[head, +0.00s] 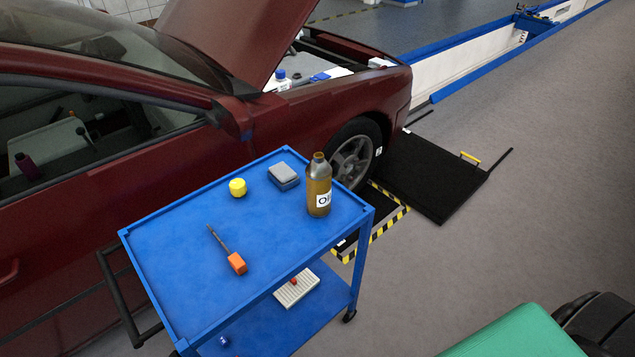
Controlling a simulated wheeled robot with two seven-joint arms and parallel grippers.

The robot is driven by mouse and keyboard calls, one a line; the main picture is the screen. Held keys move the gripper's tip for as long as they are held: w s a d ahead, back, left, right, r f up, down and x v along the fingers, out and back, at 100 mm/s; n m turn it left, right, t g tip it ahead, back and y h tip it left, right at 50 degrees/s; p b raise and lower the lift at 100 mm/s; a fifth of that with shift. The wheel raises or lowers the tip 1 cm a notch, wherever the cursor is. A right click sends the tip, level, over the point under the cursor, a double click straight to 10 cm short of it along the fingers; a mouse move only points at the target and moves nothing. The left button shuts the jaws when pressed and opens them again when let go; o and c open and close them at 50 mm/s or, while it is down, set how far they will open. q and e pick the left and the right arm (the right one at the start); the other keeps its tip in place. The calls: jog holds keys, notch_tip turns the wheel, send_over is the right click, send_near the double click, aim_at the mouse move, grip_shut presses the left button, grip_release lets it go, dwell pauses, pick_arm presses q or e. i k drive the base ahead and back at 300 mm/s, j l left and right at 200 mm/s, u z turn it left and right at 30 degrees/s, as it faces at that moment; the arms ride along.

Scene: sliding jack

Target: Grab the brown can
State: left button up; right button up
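A brown, see-through bottle-shaped can (318,190) with a white label that begins with "O" stands upright on the top shelf of a blue cart (205,260). It is near the shelf's right edge, and its narrow neck points up. Neither my left nor my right gripper shows in the head view, so nothing of mine is seen touching the can.
On the cart are a yellow cap (238,187), a grey box (283,176) and an orange-handled tool (237,263). A red car (100,190) with its hood raised stands close behind. A green object (520,335) is at the bottom right.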

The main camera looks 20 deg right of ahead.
aim_at(319, 172)
jog(key=i+l+u, duration=0.15)
jog(key=l, duration=0.6)
jog(key=i+l+u, duration=0.2)
jog(key=l, duration=0.55)
jog(key=l+u, duration=0.15)
jog(key=l, duration=0.65)
